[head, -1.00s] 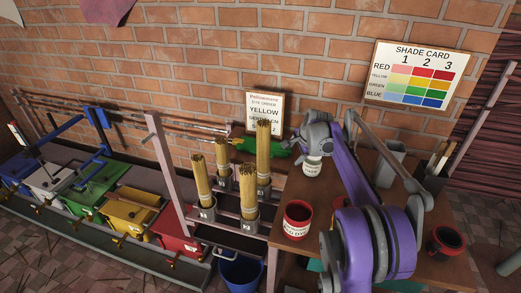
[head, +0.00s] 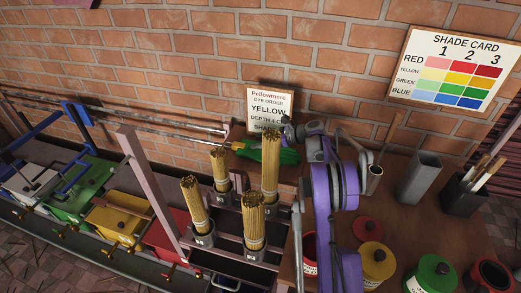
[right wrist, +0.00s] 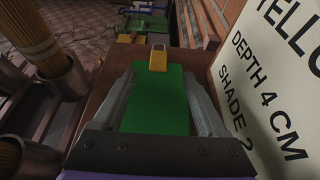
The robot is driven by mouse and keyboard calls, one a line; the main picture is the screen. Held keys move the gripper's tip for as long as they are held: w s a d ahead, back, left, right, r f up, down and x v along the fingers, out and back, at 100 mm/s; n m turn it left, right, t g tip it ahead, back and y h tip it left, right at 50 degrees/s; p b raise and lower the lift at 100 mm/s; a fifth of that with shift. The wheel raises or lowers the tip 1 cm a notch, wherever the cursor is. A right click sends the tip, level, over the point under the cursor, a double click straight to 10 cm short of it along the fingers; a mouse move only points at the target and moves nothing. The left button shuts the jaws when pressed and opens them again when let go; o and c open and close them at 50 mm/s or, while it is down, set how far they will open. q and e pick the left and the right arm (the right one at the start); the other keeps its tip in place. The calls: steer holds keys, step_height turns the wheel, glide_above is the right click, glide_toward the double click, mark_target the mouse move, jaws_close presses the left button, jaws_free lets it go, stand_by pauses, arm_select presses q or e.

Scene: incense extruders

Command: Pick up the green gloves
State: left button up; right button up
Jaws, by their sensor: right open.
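The green gloves (head: 282,156) lie at the back left of the wooden table, near the brick wall and below the order card. In the right wrist view the green gloves (right wrist: 160,102) show as a flat green strip with a yellow end piece. My right gripper (right wrist: 159,78) is open, with one finger on each side of the strip; whether they touch it I cannot tell. In the head view my right gripper (head: 286,138) is at the gloves, and my purple arm hides part of the table. My left gripper is not in view.
The order card (head: 265,112) stands close behind the gloves. Bundles of yellow sticks (head: 254,221) stand in metal cups to the left. Red (head: 367,229), yellow (head: 376,262) and green (head: 432,272) pots stand at the front right. A grey holder (head: 419,178) stands further back.

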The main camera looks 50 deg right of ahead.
mark_target(236, 144)
steer(key=x, duration=0.4)
steer(key=shift+w+a+f, duration=0.1)
steer(key=shift+w+a, duration=0.1)
steer(key=shift+a, duration=0.1)
steer(key=x, duration=0.5)
steer(key=shift+w+f, duration=0.2)
steer(key=shift+f, duration=0.1)
jaws_close()
